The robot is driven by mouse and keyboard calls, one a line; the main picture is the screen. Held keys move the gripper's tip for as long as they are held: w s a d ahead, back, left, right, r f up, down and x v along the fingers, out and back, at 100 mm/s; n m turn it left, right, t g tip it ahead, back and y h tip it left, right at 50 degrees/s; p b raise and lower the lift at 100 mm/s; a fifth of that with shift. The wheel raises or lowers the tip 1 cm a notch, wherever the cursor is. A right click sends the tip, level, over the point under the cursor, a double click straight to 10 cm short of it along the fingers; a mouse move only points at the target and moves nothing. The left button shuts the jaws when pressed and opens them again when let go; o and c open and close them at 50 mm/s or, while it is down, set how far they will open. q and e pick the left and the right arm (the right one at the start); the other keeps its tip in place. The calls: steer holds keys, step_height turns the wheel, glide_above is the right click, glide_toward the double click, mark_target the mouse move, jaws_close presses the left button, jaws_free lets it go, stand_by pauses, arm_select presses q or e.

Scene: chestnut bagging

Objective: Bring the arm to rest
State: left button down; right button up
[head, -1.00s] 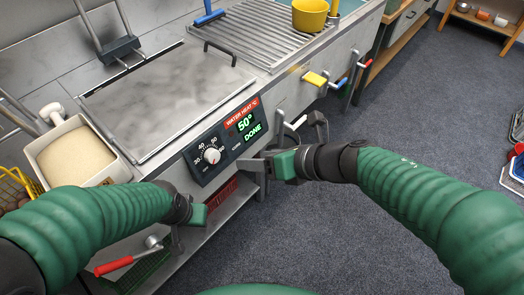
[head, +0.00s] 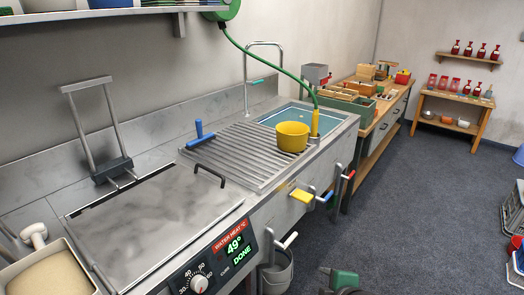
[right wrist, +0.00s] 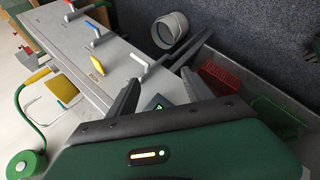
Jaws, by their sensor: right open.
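My right gripper (head: 328,282) shows at the bottom edge of the head view, over the floor just right of the steel counter's front. Most of its arm is out of frame. In the right wrist view its two dark fingers (right wrist: 158,82) stand apart with nothing held between them. The counter front with its levers and a grey bucket (right wrist: 170,30) lies beyond the fingers. My left gripper and arm are not in the head view.
The steel counter carries a closed lid (head: 150,215), a slatted rack (head: 240,155) and a yellow pot (head: 292,136). The heater display (head: 238,246) reads 49° and DONE. A tub of pale grains (head: 50,275) is at lower left. Floor (head: 420,200) at right is largely clear.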

steer(key=s+d+f+m+g+h, duration=0.1)
steer(key=s+d+f+m+g, duration=0.15)
steer(key=s+f+m, duration=0.4)
steer(key=s+d+f+m+g, duration=0.2)
steer(key=s+f+m+g, duration=0.15)
steer(key=s+m, duration=0.5)
step_height(320, 180, up, 22)
steer(key=w+m+p, duration=0.1)
steer(key=p, duration=2)
steer(key=shift+w+f+m, duration=0.2)
steer(key=shift+f+m, duration=0.05)
steer(key=shift+m, duration=0.05)
steer(key=shift+c, duration=0.2)
